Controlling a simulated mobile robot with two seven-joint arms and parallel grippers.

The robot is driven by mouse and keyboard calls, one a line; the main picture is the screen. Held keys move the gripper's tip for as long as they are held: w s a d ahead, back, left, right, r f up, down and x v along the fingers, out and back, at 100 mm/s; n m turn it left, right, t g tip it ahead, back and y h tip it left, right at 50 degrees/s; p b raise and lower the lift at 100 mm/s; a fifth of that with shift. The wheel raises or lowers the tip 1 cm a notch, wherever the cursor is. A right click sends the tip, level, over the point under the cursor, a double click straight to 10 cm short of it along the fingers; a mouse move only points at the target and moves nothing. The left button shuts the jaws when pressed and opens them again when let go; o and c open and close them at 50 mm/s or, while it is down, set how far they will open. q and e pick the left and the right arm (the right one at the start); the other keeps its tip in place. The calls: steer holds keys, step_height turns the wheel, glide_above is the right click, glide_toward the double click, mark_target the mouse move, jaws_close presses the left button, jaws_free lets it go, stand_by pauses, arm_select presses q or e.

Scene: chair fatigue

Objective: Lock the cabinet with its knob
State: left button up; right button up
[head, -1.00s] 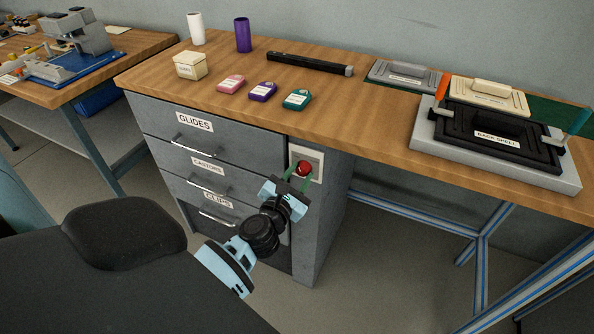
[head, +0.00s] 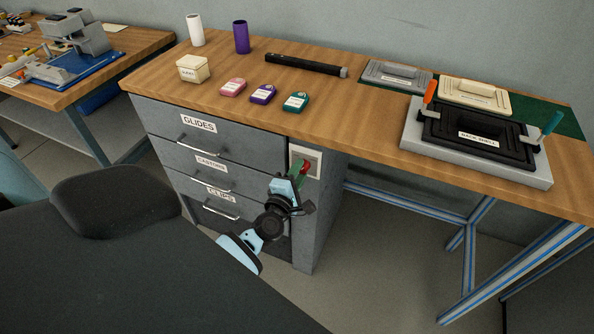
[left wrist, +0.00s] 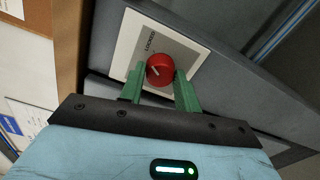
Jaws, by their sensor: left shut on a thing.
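The grey cabinet (head: 322,222) stands under the wooden bench, its GLIDES, CASTORS and CLIPS drawers flush in the front. A pale plate (head: 315,158) at its upper right front carries the red knob (head: 303,165). The gripper partly hides the knob in the head view. My right gripper is not in view.
The bench top (head: 365,100) holds small labelled boxes, two cylinders, a black bar (head: 306,64) and a grey fixture (head: 470,150) with a black back shell. Floor right of the cabinet is clear.

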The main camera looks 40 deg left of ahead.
arm_select(q)
steer(key=shift+m+p, duration=0.4)
steer(key=shift+m, duration=0.8)
steer(key=o, duration=1)
steer(key=shift+c, duration=0.2)
steer(key=v, duration=0.7)
steer(key=shift+s+d, duration=0.15)
steer(key=shift+s, duration=0.25)
